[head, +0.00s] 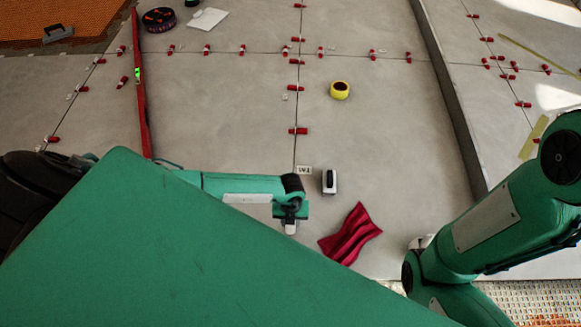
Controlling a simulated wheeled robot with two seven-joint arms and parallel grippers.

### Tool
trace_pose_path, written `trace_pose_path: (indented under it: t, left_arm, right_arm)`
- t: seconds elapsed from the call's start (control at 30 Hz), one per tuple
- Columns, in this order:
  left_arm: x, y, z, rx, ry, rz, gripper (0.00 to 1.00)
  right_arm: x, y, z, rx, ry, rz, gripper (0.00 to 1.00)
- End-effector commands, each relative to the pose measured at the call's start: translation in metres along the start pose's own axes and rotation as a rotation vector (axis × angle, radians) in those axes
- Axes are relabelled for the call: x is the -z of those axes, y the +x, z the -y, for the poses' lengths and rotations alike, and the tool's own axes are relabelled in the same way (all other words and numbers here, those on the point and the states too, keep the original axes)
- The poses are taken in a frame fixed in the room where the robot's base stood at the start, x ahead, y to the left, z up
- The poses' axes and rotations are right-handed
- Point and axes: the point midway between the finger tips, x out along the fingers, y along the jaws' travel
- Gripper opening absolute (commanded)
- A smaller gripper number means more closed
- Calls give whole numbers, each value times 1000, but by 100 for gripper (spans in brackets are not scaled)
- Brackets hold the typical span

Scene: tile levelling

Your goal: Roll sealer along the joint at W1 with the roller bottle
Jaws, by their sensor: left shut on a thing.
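My left gripper (290,212) is shut on a small whitish thing that looks like the roller bottle (290,229); only its lower end shows below the fingers. It is over or near the tile joint (296,150) that runs up the picture. I cannot tell whether the bottle touches the floor. The W1 label (304,170) lies by this joint, just above my left gripper, its lettering upside down. My right arm comes in at the right; its gripper is not in view.
A white and black device (329,182) stands right of the label. A crumpled red cloth (351,234) lies lower right. A long red level (140,90) lies left. My green body hides the lower left.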

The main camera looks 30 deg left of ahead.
Motion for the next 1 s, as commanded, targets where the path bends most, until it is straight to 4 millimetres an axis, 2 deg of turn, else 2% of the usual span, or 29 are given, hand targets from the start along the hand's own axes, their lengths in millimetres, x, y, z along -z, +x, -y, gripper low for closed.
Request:
trace_pose_path:
  t: [0.2, 1.0]
  left_arm:
    - [11, 2, -2, -3, 0, -4, 11]
    - [35, 4, -3, -4, 0, -5, 11]
  right_arm:
    - [-2, 6, 0, 0, 0, 0, 36]
    - [-7, 22, -1, 0, 0, 0, 36]
